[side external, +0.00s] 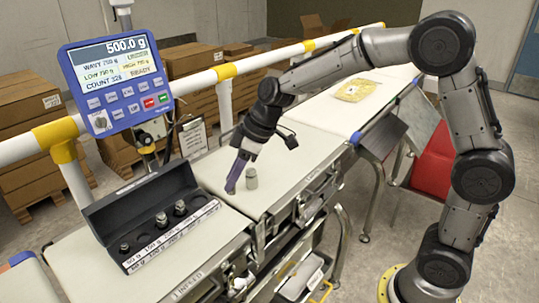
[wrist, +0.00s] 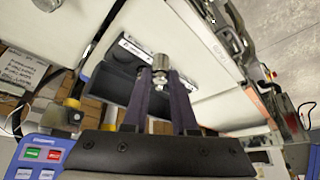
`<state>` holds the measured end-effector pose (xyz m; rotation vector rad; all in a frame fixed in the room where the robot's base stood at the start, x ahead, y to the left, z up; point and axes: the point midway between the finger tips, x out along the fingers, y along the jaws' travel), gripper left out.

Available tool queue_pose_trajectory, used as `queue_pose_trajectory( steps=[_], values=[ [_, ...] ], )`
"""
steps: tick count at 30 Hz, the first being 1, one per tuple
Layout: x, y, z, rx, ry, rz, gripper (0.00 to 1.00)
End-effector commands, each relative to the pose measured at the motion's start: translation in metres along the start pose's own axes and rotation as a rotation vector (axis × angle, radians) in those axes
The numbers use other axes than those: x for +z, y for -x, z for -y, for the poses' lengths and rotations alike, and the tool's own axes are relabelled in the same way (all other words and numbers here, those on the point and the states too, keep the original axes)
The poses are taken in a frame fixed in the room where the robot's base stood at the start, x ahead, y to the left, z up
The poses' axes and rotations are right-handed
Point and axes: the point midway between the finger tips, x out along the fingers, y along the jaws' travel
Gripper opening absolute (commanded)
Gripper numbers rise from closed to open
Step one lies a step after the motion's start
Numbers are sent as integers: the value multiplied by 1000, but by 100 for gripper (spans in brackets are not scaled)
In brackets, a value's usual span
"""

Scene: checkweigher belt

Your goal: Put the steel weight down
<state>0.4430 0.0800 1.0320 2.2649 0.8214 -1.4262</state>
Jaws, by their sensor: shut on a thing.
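My gripper (side external: 230,187) points down low over the pale weighing belt (side external: 215,170). In the wrist view my gripper (wrist: 162,75) is shut on a small steel weight (wrist: 160,62), which shows between the fingertips with its shiny knob. In the side view the fingers hide this weight. I cannot tell whether it touches the belt. A grey cylinder with a narrow top (side external: 251,178) stands upright on the belt, just right of the fingers. A grey cylinder (wrist: 47,3) is cut off at the wrist view's top edge.
An open dark weight box (side external: 110,222) with several weights and a labelled front stands at left. The blue console (side external: 115,80) reads 500.0 g. A white rail (side external: 200,80) runs behind. A yellow packet (side external: 355,90) lies on the far belt. The belt's front part is clear.

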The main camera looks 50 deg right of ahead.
Motion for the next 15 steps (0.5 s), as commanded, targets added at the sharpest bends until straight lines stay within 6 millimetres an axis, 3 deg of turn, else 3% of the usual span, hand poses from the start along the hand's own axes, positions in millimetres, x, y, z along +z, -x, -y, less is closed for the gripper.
queue_pose_trajectory(
  steps=[1,6,10,15],
  values=[
    [18,9,-20,30,-57,3,0],
    [76,38,-69,117,-228,14,0],
    [112,59,-94,171,-328,16,0],
    [138,76,-113,216,-404,10,0]
  ],
)
